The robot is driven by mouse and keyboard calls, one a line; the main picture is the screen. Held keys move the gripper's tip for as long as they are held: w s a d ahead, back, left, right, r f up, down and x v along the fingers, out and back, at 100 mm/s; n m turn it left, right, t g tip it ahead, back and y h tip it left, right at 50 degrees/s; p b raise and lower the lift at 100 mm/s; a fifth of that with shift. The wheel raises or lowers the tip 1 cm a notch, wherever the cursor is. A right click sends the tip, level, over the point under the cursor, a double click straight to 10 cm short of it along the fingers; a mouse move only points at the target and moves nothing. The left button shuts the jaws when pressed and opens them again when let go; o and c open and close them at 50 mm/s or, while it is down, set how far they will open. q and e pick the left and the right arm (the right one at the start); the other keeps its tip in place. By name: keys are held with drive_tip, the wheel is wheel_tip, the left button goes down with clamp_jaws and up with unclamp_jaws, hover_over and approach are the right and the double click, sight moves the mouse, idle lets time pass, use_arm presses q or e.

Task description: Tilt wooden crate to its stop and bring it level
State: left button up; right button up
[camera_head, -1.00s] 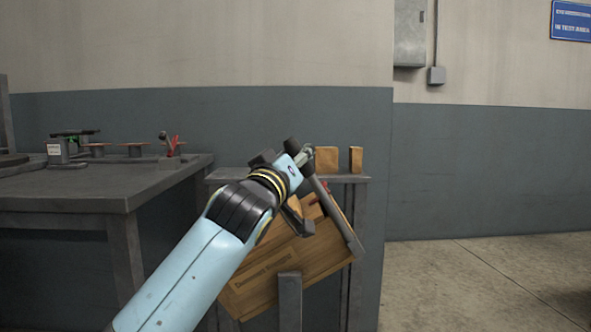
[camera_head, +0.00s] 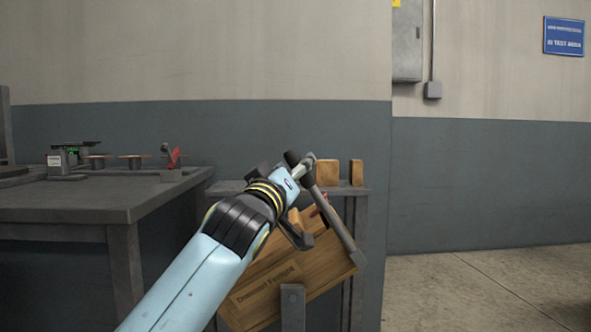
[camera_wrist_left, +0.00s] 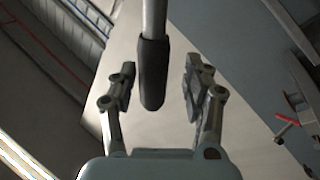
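The wooden crate (camera_head: 322,268) is tilted in the head view, its right side higher than its left. A label shows on its front face. A grey bar (camera_head: 338,228) with dark ends runs along its right side. My left gripper (camera_head: 302,170) is at the bar's upper end. In the left wrist view the fingers of the gripper (camera_wrist_left: 158,84) stand apart, with a dark grip (camera_wrist_left: 152,76) on a pale rod between them. Gaps show on both sides of the grip. My left arm hides part of the crate. My right gripper is out of view.
A grey post (camera_head: 292,305) stands in front of the crate. A narrow table behind holds two wooden blocks (camera_head: 327,173). A dark workbench (camera_head: 90,200) with small fixtures stands at the left. The floor at the right is clear.

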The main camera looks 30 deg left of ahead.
use_arm(q)
drive_tip(key=shift+d, duration=0.1)
drive_tip(key=v, duration=1.2)
idle(1.8)
